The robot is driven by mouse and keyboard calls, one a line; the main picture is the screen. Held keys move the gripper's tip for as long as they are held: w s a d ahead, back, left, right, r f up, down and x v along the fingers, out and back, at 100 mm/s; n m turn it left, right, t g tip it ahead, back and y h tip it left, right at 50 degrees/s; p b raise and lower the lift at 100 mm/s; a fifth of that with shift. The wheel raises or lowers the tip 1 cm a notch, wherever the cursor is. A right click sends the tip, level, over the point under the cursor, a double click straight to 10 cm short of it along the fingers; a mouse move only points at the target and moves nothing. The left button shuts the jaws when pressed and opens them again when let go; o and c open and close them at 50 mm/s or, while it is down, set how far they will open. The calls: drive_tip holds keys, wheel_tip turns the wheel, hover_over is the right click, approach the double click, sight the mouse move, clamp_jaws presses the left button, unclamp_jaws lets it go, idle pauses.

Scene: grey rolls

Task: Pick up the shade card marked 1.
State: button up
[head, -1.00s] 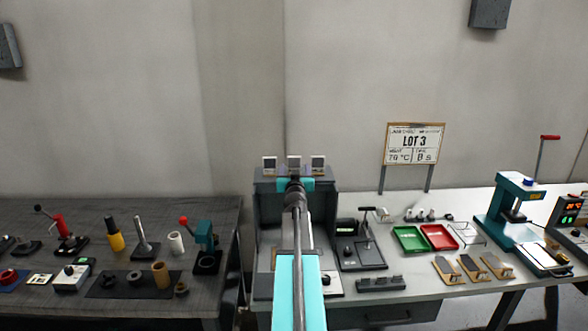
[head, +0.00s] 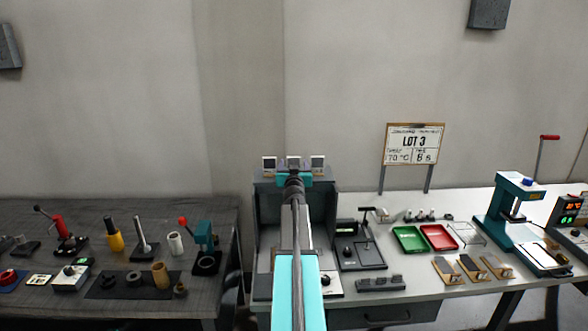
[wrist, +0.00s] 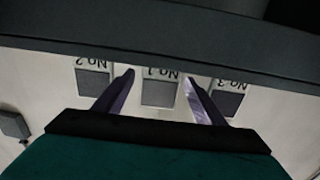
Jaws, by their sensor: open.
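Three small shade cards with grey squares stand in a row on top of the grey cabinet. In the wrist view they appear upside down: No 2 (wrist: 92,80) at left, No 1 (wrist: 159,90) in the middle, No 3 (wrist: 229,100) at right. The middle card also shows in the head view (head: 293,163). My gripper (wrist: 158,82) is open, with one dark finger on each side of the No 1 card. I cannot tell whether the fingers touch it.
The grey cabinet (head: 266,208) stands on the white bench, with the wall behind. The LOT 3 sign (head: 413,145) stands to the right. Green (head: 409,239) and red (head: 438,237) trays lie on the bench. The No 2 and No 3 cards flank my fingers closely.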

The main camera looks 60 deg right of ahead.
drive_tip(key=shift+c, duration=0.3)
drive_tip(key=c, duration=1.1)
drive_tip(key=shift+o, duration=0.2)
drive_tip(key=shift+r, duration=0.15)
wheel_tip(320, 180, up, 8)
drive_tip(key=p, duration=0.8)
drive_tip(key=shift+r, duration=1.5)
wheel_tip(320, 180, up, 17)
drive_tip(key=b, duration=0.5)
drive_tip(key=shift+f, duration=0.15)
